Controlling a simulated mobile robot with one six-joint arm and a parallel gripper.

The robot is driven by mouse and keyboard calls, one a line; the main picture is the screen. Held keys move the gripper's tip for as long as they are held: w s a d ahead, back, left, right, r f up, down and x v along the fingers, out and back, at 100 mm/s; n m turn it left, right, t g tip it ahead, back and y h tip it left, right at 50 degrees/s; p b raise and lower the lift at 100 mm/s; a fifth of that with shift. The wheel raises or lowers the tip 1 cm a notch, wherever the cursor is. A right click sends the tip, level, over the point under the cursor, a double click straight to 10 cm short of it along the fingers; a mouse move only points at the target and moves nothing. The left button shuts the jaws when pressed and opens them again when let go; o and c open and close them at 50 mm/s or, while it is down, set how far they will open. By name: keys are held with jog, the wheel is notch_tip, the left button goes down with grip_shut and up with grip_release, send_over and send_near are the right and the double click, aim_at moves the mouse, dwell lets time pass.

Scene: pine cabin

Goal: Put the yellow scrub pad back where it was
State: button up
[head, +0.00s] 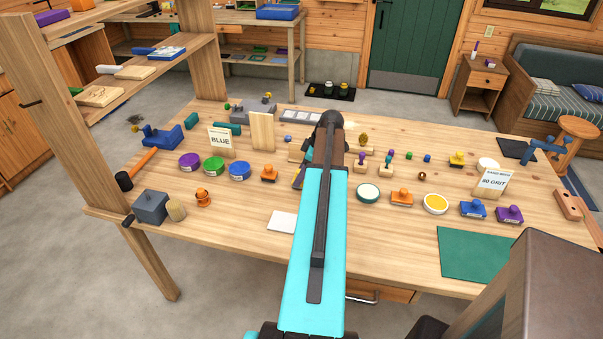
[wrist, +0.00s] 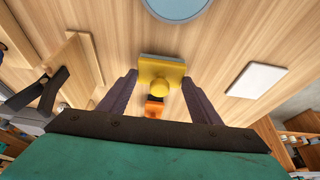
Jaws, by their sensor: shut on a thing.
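The yellow scrub pad (wrist: 172,70), with a round knob and a greyish edge, is between the two fingers of my gripper (wrist: 160,88) in the wrist view. The gripper is shut on it, and bare table planks show around it. I cannot tell whether the pad touches the table. In the head view my arm hides most of the gripper and the pad. Another yellow knobbed piece (head: 457,159) stands at the right back of the table in the head view.
A white tile (head: 283,222) lies near the front. Orange (head: 401,199), blue (head: 473,209) and purple (head: 510,215) knobbed pads stand right. A green mat (head: 480,253) lies front right.

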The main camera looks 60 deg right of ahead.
jog(key=shift+f, duration=0.45)
jog(key=shift+f, duration=0.15)
jog(key=o, duration=1)
jog(key=shift+o, duration=0.2)
jog(key=shift+r, duration=0.2)
jog(key=b+v, duration=0.3)
jog(key=v, duration=0.9)
